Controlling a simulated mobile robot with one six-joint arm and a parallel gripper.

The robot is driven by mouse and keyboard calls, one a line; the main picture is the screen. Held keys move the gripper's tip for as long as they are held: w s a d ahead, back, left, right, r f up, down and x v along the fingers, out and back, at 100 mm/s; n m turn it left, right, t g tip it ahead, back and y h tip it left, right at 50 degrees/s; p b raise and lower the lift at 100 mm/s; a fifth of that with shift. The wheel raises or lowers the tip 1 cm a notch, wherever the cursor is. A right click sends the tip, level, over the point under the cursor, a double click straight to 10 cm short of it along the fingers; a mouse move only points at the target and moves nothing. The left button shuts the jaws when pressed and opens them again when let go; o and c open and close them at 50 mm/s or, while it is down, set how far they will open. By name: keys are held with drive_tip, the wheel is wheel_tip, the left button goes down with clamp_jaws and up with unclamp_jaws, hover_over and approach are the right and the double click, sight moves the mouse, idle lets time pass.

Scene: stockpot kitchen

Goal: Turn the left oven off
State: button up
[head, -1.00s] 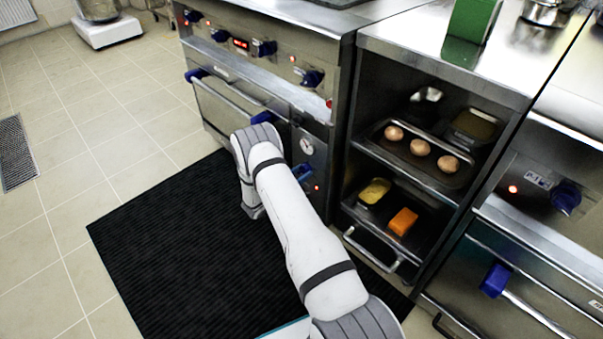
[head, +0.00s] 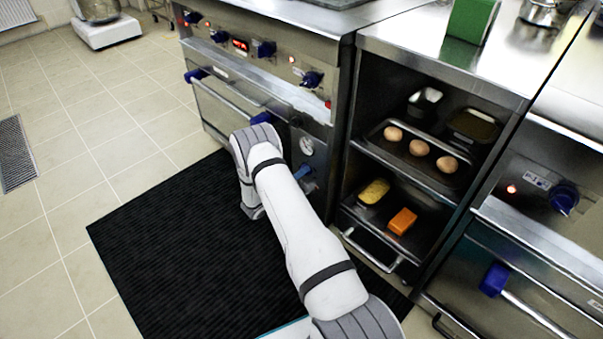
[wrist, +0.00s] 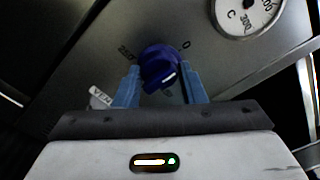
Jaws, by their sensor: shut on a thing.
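The left oven (head: 232,98) stands below the range at the upper left, with its door shut. In the wrist view, a dark blue knob (wrist: 158,60) on the oven's steel panel sits between the two light-blue fingers of my gripper (wrist: 163,80). The gripper is shut on it. The knob's white mark points to the lower right in that view; a 0 is printed to its upper right and 250 to its left.
Several blue range knobs (head: 264,49) sit above the oven. To the right, an open shelf cabinet holds a tray (head: 437,169) with eggs. A second oven (head: 520,270), with its own knob (head: 564,197) and red light, is at far right. A black mat (head: 150,250) covers the floor.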

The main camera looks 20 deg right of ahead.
drive_tip(key=shift+w+a+n, duration=0.15)
drive_tip(key=shift+n, duration=0.55)
drive_tip(key=o, duration=0.8)
drive_tip(key=shift+c, duration=0.2)
drive_tip(key=shift+o, duration=1.2)
drive_tip(key=p+v, duration=0.2)
drive_tip(key=v, duration=0.4)
drive_tip(key=shift+a, duration=0.25)
drive_tip(key=shift+s+a, duration=0.35)
drive_tip(key=shift+a, duration=0.2)
